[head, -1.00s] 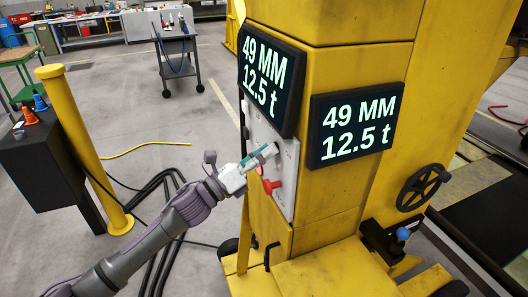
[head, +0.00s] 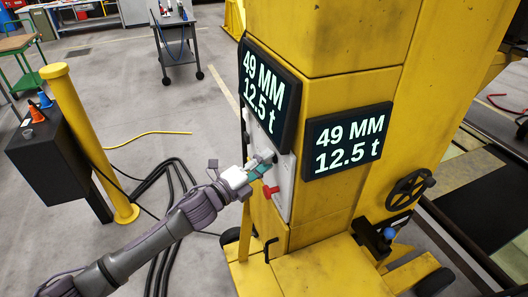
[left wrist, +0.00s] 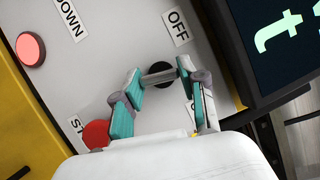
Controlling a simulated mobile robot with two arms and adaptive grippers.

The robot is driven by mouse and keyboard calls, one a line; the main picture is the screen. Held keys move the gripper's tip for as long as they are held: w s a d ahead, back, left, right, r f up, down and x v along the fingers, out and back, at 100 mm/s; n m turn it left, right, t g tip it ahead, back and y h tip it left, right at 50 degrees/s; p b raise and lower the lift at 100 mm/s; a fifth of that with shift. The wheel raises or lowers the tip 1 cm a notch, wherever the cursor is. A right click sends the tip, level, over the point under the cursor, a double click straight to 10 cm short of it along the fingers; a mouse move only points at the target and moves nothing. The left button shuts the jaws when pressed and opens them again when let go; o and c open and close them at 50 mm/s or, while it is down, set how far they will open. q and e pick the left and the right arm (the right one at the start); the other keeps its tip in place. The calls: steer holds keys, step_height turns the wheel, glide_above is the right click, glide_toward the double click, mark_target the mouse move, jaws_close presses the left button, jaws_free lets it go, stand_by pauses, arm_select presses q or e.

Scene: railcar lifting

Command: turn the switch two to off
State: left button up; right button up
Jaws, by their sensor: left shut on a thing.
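My left gripper (head: 263,164), with teal finger pads, is at the white control panel (head: 286,180) on the side of the yellow column. In the left wrist view, the gripper (left wrist: 165,80) is shut on the grey switch handle (left wrist: 158,77), with a finger at each end of it. The dark switch base (left wrist: 162,66) shows behind the handle. An OFF label (left wrist: 177,26) is just above the switch in that view. Another label near the right finger is mostly hidden. My right gripper is not in view.
The panel has a red round button (left wrist: 31,49) by a DOWN label and a red knob (left wrist: 96,133) by a partly hidden label. A yellow post (head: 88,140) and floor cables (head: 165,190) are at the left.

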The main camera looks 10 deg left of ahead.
arm_select(q)
steer(key=shift+r+n+g+y+p, duration=0.1)
steer(key=shift+n+g+y+p, duration=0.25)
steer(key=shift+n+p, duration=0.75)
steer(key=o, duration=1.1)
steer(key=shift+o, duration=0.2)
steer(key=v, duration=1.2)
